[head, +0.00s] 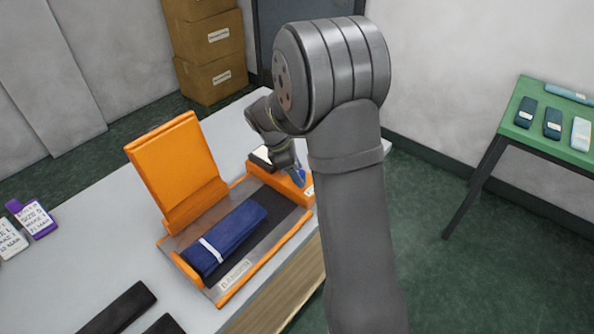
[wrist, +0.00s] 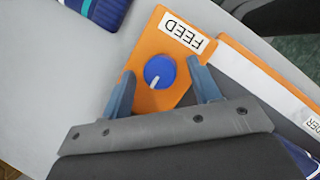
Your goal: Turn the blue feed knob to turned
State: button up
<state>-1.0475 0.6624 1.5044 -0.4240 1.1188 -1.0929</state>
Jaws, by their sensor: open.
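The blue feed knob (wrist: 158,66) is round with a white pointer line, on an orange block (wrist: 148,98) with a white FEED label (wrist: 185,30). In the wrist view the pointer runs toward the lower left rim of the knob. My gripper (wrist: 160,70) is open, its two blue-grey fingers on either side of the knob with gaps showing. I cannot tell how deep the fingers reach. In the head view my gripper (head: 290,168) is at the right end of the orange machine, and the arm hides part of that end.
The orange machine has a raised panel (head: 175,160) and a folded dark blue knit (head: 225,237) with a white band on its bed. Purple and white cards (head: 38,220) lie on the grey table at left. A green table (head: 545,145) stands at right. Boxes (head: 208,45) are stacked behind.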

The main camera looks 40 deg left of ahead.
jog(key=shift+f, duration=0.1)
jog(key=c, duration=1)
jog(key=shift+m, duration=0.4)
jog(key=m+g+h, duration=0.1)
jog(key=m, duration=0.2)
jog(key=shift+w+m, duration=0.15)
jog(key=shift+m, duration=0.25)
jog(key=m+g, duration=0.2)
jog(key=m, duration=0.2)
jog(key=shift+w+m, duration=0.15)
jog(key=shift+m, duration=0.15)
jog(key=m+g, duration=0.2)
jog(key=m, duration=0.2)
jog(key=shift+w, duration=0.1)
jog(key=m+g+y, duration=0.1)
jog(key=m, duration=0.3)
jog(key=shift+w+m, duration=0.1)
jog(key=shift+m, duration=0.2)
jog(key=shift+g, duration=0.3)
